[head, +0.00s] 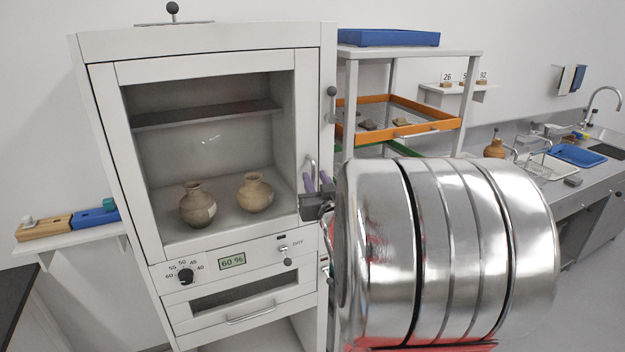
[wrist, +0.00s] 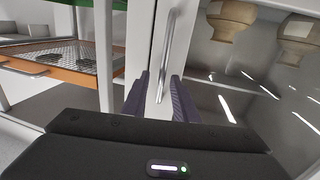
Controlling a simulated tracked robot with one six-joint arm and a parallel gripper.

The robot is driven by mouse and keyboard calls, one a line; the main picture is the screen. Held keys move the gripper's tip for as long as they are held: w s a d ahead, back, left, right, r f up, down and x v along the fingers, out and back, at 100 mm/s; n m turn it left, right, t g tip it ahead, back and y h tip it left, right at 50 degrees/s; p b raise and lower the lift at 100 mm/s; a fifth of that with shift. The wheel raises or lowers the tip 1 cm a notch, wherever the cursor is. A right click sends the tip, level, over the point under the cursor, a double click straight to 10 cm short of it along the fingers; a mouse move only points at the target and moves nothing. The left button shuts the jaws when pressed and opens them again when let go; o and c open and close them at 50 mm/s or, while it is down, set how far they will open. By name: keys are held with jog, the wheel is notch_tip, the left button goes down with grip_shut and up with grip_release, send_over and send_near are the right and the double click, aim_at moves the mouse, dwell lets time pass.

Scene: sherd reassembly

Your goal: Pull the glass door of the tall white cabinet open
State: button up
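The tall white cabinet (head: 205,45) stands at the left in the head view. Its glass door (head: 208,140) is shut, with two brown pots behind the pane. The door's upright metal handle (head: 311,165) is at the door's right edge; it also shows in the wrist view (wrist: 168,50). My gripper (head: 317,184) is at the handle's lower part, its purple fingers partly hidden by the handle and wrist. In the wrist view my gripper (wrist: 160,78) is open, and the handle lies between its two fingers, touching neither visibly. Whether the fingertips reach past the bar is unclear.
A dark knob lever (head: 332,100) sits on the cabinet's right side. A rack with an orange mesh tray (head: 400,118) stands right of the cabinet. A shelf (head: 75,240) with blocks is at the left. A sink counter (head: 590,175) runs along the right.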

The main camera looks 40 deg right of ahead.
jog(key=shift+c, duration=0.7)
grip_shut()
dwell(0.6)
